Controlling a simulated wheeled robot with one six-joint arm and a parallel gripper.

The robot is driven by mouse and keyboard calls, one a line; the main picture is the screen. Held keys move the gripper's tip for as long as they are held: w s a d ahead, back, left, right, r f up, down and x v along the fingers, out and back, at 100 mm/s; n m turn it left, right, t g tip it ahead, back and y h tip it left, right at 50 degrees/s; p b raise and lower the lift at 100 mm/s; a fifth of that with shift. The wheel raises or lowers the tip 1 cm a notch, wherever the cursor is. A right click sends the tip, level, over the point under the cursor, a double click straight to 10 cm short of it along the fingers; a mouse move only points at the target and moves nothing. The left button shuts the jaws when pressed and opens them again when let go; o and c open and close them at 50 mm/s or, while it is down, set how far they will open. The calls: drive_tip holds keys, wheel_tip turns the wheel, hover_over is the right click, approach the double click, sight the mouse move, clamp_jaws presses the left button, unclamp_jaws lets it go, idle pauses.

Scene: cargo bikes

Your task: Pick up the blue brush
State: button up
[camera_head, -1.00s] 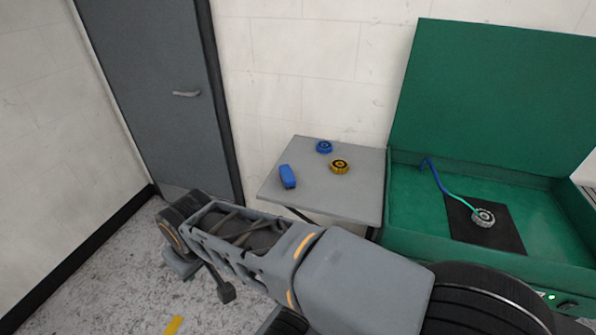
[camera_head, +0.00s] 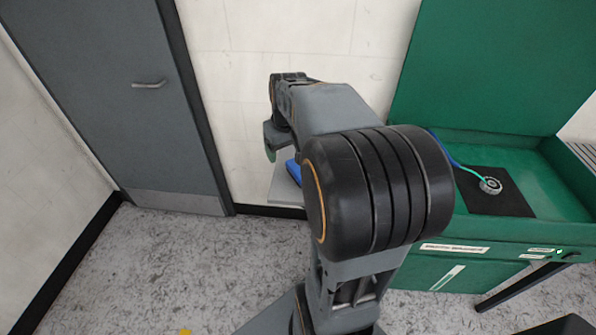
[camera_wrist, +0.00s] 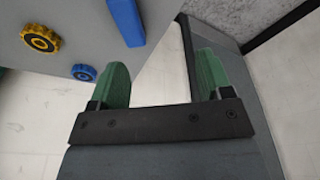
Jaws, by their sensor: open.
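The blue brush, an oblong blue block, lies on the small grey table (camera_head: 284,190). In the head view only a part of the brush (camera_head: 294,172) shows beside my arm. In the wrist view the brush (camera_wrist: 127,20) is cut off by the top edge, ahead of my left finger. My gripper (camera_wrist: 160,78) is open, with two green fingers apart and nothing between them. Its fingers point past the table's edge, to the right of the brush. In the head view one green fingertip (camera_head: 271,153) shows just left of the brush.
A yellow knobbed wheel (camera_wrist: 40,39) and a smaller blue one (camera_wrist: 84,72) lie on the table near the brush. A green parts washer (camera_head: 470,262) with a blue hose stands to the right. The wall is close behind the table; a grey door (camera_head: 120,100) is at left.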

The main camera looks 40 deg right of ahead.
approach(297, 168)
drive_tip(key=f, duration=0.4)
drive_tip(key=shift+w+d+f, duration=0.15)
drive_tip(key=shift+w, duration=0.25)
drive_tip(key=shift+w+f, duration=0.15)
drive_tip(key=shift+f, duration=0.95)
drive_tip(key=shift+w+f, duration=0.2)
drive_tip(key=shift+f, duration=0.9)
drive_tip(key=shift+w+f, duration=0.15)
drive_tip(key=shift+f, duration=0.95)
drive_tip(key=c, duration=1)
drive_tip(key=shift+r, duration=0.1)
